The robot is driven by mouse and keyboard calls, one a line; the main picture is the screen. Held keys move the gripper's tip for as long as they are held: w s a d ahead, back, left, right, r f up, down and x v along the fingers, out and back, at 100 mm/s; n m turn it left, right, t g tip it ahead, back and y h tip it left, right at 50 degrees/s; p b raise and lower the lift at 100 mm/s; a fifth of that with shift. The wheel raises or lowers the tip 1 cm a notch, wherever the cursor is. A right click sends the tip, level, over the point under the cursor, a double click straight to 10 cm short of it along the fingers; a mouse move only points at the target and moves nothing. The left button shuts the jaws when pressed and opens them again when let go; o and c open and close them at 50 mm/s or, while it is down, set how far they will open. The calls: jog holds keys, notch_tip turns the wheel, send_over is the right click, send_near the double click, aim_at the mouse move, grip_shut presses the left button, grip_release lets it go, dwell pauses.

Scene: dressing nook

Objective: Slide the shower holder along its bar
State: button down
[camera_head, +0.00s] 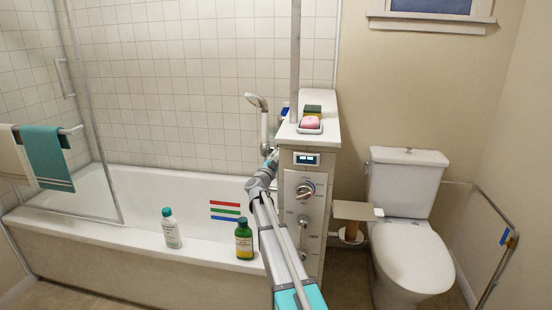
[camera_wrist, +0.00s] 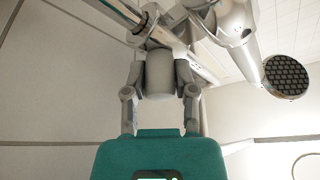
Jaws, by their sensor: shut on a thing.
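The shower holder (camera_wrist: 160,78) is a light grey piece with a rounded, cylindrical end. In the wrist view the fingers of my gripper (camera_wrist: 160,70) are on both sides of that end and shut on it. The shiny bar (camera_wrist: 118,12) runs slantwise behind the holder. The shower head (camera_wrist: 287,76), with a dark dotted face, is at the right in the wrist view. In the head view the shower head (camera_head: 256,101) is by the tiled wall above the tub, and my gripper (camera_head: 269,160) is just below its handle. My arm hides the holder there.
A narrow cabinet (camera_head: 304,186) with knobs stands close to the right of my gripper; a pink soap (camera_head: 310,122) sits on it. A white bottle (camera_head: 171,228) and a green bottle (camera_head: 244,240) stand on the tub (camera_head: 120,222) rim. A toilet (camera_head: 408,225) is at the right.

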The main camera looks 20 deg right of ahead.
jog(key=shift+w+r+p, duration=0.15)
jog(key=shift+r+p, duration=5)
jog(key=shift+r, duration=0.1)
jog(key=shift+c, duration=2)
grip_release()
jog(key=shift+a, duration=0.1)
jog(key=shift+s+f, duration=0.1)
jog(key=shift+s, duration=0.15)
